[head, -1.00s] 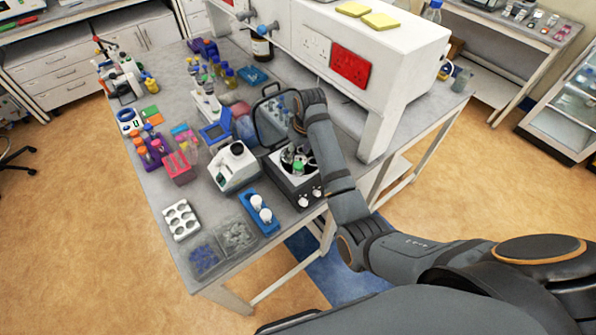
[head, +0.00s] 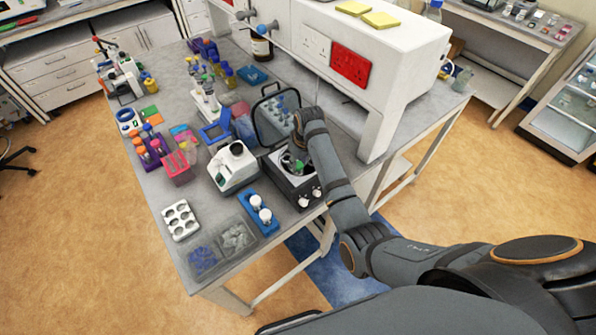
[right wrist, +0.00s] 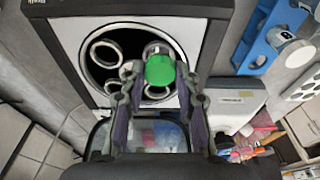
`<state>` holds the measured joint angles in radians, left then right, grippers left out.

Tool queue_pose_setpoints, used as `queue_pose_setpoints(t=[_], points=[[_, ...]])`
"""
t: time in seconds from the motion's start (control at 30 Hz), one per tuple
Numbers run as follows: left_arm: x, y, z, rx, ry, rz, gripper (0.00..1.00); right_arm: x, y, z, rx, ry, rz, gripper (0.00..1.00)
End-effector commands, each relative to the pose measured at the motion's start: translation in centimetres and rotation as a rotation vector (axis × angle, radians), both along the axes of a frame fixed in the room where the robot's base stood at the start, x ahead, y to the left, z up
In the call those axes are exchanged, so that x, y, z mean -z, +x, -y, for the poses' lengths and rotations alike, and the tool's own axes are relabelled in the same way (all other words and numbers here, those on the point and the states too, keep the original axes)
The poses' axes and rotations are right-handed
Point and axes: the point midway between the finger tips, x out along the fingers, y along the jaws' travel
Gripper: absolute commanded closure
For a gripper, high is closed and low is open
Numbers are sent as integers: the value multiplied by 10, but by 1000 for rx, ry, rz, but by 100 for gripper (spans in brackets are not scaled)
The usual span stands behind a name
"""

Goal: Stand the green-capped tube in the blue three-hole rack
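The green-capped tube (head: 299,164) stands in the open centrifuge (head: 290,185). In the right wrist view its green cap (right wrist: 160,71) shows at the rotor (right wrist: 112,48); its body is mostly hidden. My right gripper (right wrist: 161,82) is open, with one finger on each side of the cap and a gap visible beside it. In the head view my right arm reaches over the centrifuge and the fingertips are hard to make out. The blue three-hole rack (head: 270,229) lies in front of the centrifuge and holds two white-capped tubes. It also shows in the right wrist view (right wrist: 258,52). My left gripper is out of view.
The raised centrifuge lid (head: 262,122) stands behind the rotor. A white device (head: 233,168) stands left of the centrifuge. A white six-hole block (head: 181,221) and a clear bin (head: 235,237) lie near the front edge. A large white housing (head: 385,60) rises behind.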

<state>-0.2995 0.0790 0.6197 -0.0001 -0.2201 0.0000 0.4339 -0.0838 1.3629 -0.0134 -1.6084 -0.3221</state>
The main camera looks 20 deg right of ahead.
Motion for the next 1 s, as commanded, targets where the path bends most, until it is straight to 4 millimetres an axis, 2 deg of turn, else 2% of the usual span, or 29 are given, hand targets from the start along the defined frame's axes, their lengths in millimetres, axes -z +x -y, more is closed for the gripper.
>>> queue_pose_setpoints(t=[0.4,1.0], points=[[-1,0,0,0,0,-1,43,-3,0,0,0,0,2,89],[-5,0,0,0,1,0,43,-58,1,0,0,0,3,89]])
